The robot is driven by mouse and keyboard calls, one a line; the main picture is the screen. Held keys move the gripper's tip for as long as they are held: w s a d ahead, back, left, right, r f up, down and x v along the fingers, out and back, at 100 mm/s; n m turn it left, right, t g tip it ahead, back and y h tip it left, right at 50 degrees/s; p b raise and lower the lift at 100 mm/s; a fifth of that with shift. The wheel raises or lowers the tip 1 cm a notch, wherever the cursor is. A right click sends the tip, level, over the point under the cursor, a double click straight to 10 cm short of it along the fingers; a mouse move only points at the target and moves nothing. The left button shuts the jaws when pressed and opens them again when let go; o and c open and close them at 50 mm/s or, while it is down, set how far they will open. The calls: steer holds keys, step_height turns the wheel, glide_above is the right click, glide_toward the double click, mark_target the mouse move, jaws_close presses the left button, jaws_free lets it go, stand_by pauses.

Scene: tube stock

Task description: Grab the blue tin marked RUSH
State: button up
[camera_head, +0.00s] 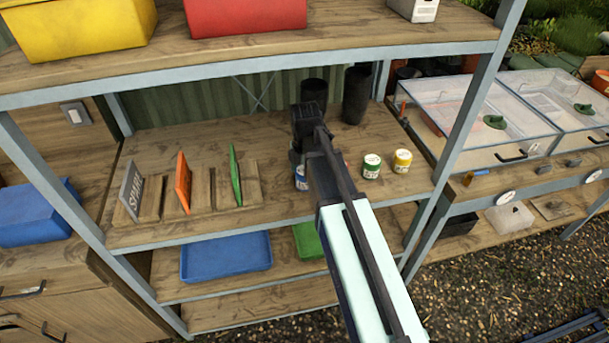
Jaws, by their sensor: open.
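A small blue and white tin (301,179) stands on the middle shelf (270,212), partly hidden behind my gripper and arm. Its marking is too small to read. My gripper (298,158) is open and sits right at the tin, over its top from this view. I cannot tell whether the fingers are around the tin or only above it. A green and white tin (372,166) and a yellow and white tin (402,161) stand to the right on the same shelf.
A wooden rack holds a grey SHARE-like sign (131,190), an orange board (183,183) and a green board (236,175) left of the tin. Dark pots (355,96) stand behind. The upper shelf (350,47) and grey posts (464,110) frame the space.

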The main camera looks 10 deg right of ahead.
steer(key=shift+f, duration=0.5)
steer(key=c, duration=1.3)
steer(key=shift+r, duration=0.1)
steer(key=shift+c, duration=0.2)
